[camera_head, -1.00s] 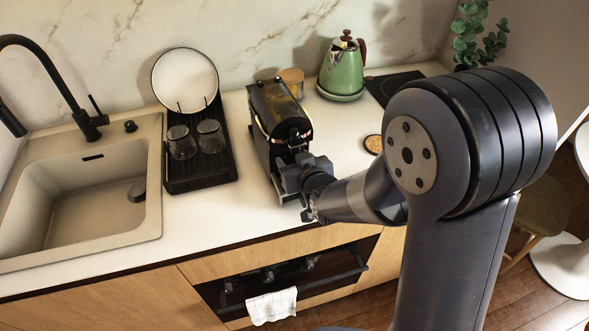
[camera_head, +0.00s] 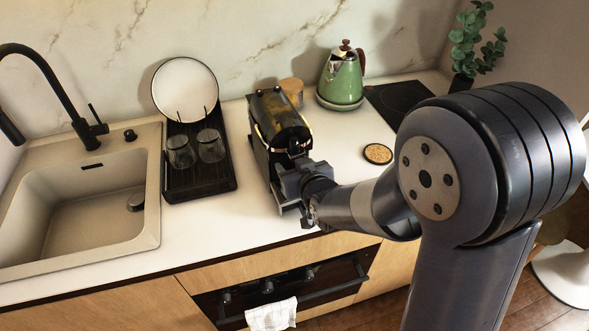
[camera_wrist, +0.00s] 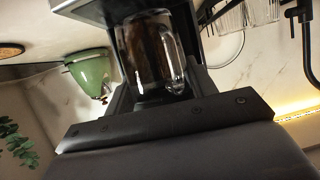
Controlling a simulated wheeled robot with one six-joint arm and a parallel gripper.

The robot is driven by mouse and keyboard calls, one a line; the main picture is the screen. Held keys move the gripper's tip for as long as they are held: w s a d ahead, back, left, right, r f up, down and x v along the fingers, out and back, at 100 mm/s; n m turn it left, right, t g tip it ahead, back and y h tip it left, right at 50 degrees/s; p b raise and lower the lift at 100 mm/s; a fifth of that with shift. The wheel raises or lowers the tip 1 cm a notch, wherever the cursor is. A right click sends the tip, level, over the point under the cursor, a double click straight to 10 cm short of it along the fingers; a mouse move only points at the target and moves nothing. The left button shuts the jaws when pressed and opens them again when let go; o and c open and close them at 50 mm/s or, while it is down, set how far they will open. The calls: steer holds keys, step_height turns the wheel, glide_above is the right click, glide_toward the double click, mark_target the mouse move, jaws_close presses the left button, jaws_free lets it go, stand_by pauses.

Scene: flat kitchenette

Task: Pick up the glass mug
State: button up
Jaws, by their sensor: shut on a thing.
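The glass mug (camera_wrist: 150,48) is clear with dark content or a dark background showing through it. Its handle faces right in the wrist view. It sits in the front bay of the black coffee machine (camera_head: 277,122), between the two fingers of my gripper (camera_wrist: 154,82). The gripper is shut on the mug. In the head view my gripper (camera_head: 302,184) is at the front of the coffee machine, and the mug is hidden there behind the gripper and the machine.
A dark drying rack (camera_head: 200,184) with two upturned glasses and a white plate stands left of the machine, beside the sink (camera_head: 80,210). A green kettle (camera_head: 341,78) and a round cork coaster (camera_head: 378,153) are to the right. Counter is clear in front of the rack.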

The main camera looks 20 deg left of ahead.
steer(key=s+d+b, duration=0.3)
steer(key=s+d, duration=0.7)
steer(key=s, duration=0.4)
steer(key=shift+s+d+r, duration=0.15)
steer(key=shift+s+d, duration=0.05)
stand_by(0.4)
steer(key=shift+s, duration=0.1)
stand_by(0.8)
